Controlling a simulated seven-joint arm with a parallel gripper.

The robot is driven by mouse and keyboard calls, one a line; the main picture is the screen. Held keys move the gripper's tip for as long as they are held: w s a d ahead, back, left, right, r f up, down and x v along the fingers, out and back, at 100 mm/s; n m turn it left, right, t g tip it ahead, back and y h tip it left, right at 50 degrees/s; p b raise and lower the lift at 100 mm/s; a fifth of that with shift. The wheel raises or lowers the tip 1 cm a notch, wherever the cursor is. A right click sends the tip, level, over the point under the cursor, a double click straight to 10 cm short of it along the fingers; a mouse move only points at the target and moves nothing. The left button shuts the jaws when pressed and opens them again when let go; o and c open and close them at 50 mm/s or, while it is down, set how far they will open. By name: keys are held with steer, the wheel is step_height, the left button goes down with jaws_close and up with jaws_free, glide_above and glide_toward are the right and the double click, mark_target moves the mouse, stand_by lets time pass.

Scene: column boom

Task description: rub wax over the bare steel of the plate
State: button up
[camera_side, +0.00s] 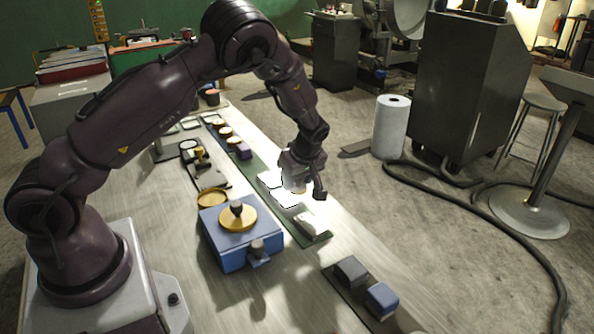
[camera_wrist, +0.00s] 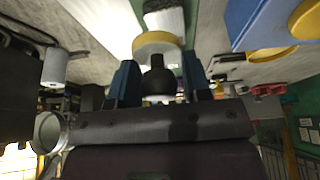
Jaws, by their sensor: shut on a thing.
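My gripper (camera_side: 300,186) is low over the brightly lit pale steel plate (camera_side: 278,195), which lies on a green strip on the bench. In the wrist view my gripper (camera_wrist: 158,82) has its two blue fingers either side of a black knob, shut on a round pad (camera_wrist: 155,41) with a yellow rim. The pad is mostly hidden by my gripper in the side view. Glare hides where wax lies on the plate, and I cannot tell whether the pad touches it. A shallow gold tin (camera_side: 212,197) sits left of the plate.
A blue box (camera_side: 226,250) with a gold knobbed disc (camera_side: 238,217) stands nearby. A pale block (camera_side: 311,222) lies at the strip's near end. A grey block (camera_side: 350,270) and blue block (camera_side: 381,298) sit on a dark tray. Several small knobbed pieces (camera_side: 225,132) line the far end.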

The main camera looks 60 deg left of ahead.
mark_target(281, 190)
steer(key=shift+f, duration=2)
steer(key=shift+a+f, duration=0.45)
steer(key=shift+c, duration=0.3)
steer(key=shift+s+a+f, duration=0.1)
steer(key=shift+a, duration=1.2)
steer(key=shift+s+a+f, duration=0.1)
steer(key=shift+a, duration=1.2)
steer(key=shift+w+d, duration=0.2)
steer(key=shift+d, duration=2.6)
steer(key=shift+v, duration=1.2)
steer(key=shift+a+r, duration=0.15)
steer(key=shift+r, duration=2.85)
